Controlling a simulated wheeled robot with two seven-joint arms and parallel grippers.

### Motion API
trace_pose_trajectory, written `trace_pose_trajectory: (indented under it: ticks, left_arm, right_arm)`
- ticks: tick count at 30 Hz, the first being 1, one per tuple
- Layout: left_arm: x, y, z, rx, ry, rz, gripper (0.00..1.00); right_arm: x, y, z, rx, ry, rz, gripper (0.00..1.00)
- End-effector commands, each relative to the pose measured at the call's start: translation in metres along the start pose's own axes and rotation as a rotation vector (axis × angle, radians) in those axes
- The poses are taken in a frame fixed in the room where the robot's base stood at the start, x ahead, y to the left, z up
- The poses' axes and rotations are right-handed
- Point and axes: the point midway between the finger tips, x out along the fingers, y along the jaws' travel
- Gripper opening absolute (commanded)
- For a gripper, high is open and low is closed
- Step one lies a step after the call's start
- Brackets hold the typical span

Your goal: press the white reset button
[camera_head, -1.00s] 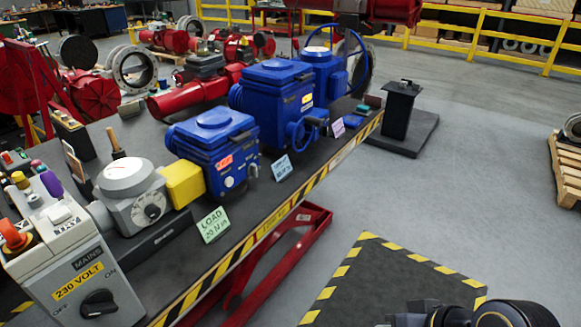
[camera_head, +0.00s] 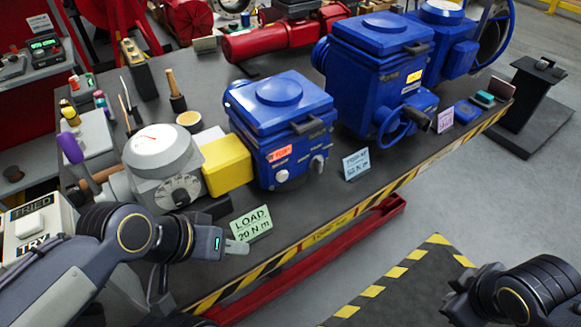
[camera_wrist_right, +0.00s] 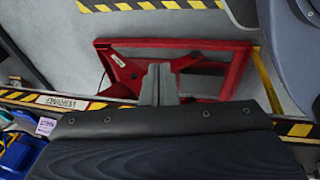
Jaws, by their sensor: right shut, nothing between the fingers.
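A white square button (camera_head: 30,226) sits on the pale box at lower left, between the labels TRIED and TRY; I read no reset label on it. The blue actuator (camera_head: 275,115) in the middle carries small pale round parts (camera_head: 281,176) on its front, too small to identify. My left gripper (camera_head: 237,246) is beside the green LOAD card, right of the pale box; its fingers show edge-on, so I cannot tell their opening. My right gripper (camera_wrist_right: 158,84) is shut and empty above the red frame under the bench. My left arm hides part of the pale box.
A grey round-topped gauge unit (camera_head: 160,150) and yellow block (camera_head: 226,165) stand left of the blue actuator. The green LOAD card (camera_head: 251,223) stands near the striped bench edge. Larger blue actuators (camera_head: 380,75) stand behind. Open floor (camera_head: 470,205) lies to the right.

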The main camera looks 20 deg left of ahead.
Motion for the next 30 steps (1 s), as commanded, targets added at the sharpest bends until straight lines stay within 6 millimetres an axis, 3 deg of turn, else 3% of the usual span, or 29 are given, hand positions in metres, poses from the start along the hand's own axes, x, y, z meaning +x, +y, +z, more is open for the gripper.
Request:
trace_pose_trajectory:
  ticks: [8,14,19,24,30]
  left_arm:
    - [0.005,-0.002,0.003,0.000,0.000,0.000,0.36]
    - [0.008,-0.004,0.004,0.000,0.000,0.000,0.36]
    - [0.010,-0.005,0.005,0.000,0.000,0.000,0.36]
    - [0.012,-0.006,0.006,0.000,0.000,0.000,0.36]
    - [0.014,-0.006,0.007,0.000,0.000,0.000,0.36]
  right_arm:
    - [0.026,0.012,-0.053,-0.764,-0.170,0.203,0.00]
    - [0.032,0.008,-0.111,-1.323,-0.304,0.405,0.00]
    - [0.030,-0.015,-0.169,-1.788,-0.441,0.618,0.00]
    - [0.024,-0.051,-0.218,-2.169,-0.590,0.836,0.00]
    - [0.017,-0.088,-0.252,-2.435,-0.730,1.028,0.00]
